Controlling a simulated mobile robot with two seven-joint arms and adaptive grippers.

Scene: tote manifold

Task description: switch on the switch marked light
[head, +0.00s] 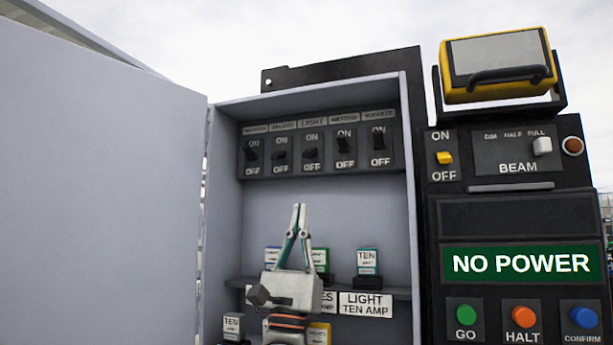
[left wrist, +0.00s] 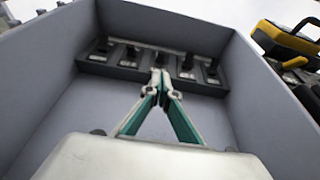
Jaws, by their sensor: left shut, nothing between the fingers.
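The switch marked LIGHT (head: 311,155) is the middle one in a row on a dark panel inside the grey cabinet. Its black lever sits lower than the two levers to its right and seems to be toward OFF. My left gripper (head: 299,207) is shut and empty, its fingers pointing up, below the switch row in the head view. In the left wrist view the shut fingertips (left wrist: 160,74) line up with the middle switch (left wrist: 161,58) and partly cover it. I cannot tell whether they touch. My right gripper is not in view.
The open cabinet door (head: 100,180) fills the left. Below the switches, a shelf (head: 398,292) holds small labelled fuse blocks, with a LIGHT TEN AMP label (head: 366,304). On the right stands a control unit with a NO POWER display (head: 521,263) and a yellow lamp (head: 497,62).

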